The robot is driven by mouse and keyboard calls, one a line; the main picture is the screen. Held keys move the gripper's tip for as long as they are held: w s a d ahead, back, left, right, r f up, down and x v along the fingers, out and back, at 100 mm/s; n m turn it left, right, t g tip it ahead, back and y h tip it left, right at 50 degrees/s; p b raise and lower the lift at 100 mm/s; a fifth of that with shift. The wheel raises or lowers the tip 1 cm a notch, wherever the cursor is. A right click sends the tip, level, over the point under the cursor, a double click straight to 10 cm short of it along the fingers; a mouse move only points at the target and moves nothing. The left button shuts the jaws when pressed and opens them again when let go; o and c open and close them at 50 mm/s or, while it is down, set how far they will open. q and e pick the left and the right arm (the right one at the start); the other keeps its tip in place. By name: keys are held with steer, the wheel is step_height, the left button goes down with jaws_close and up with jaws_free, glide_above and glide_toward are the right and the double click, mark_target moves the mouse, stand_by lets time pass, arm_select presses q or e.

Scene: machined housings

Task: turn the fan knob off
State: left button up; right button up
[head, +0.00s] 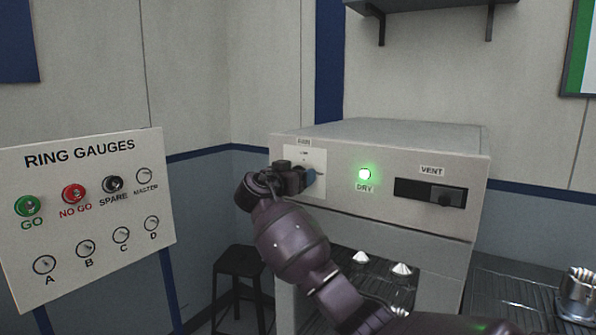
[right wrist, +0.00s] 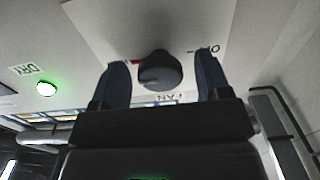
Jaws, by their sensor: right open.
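The fan knob (right wrist: 160,72) is a dark round knob on a white plate, which also shows in the head view (head: 319,160). In the right wrist view its label reads upside down, with a red mark on one side and lettering on the other. Which way the knob points is not clear. My right gripper (right wrist: 161,64) is open, with one blue finger on each side of the knob and gaps between. In the head view the right gripper (head: 311,177) is at the plate and hides the knob. My left gripper is not in view.
The grey machine (head: 400,140) has a lit green DRY lamp (head: 364,174) and a VENT slider (head: 441,196) right of the plate. Two pale cones (head: 401,269) stand below. A ring gauge board (head: 90,210) is at left, and a dark stool (head: 239,262) stands behind.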

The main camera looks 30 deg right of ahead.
steer(key=shift+w+d, duration=0.15)
steer(key=shift+d, duration=0.2)
steer(key=c, duration=0.9)
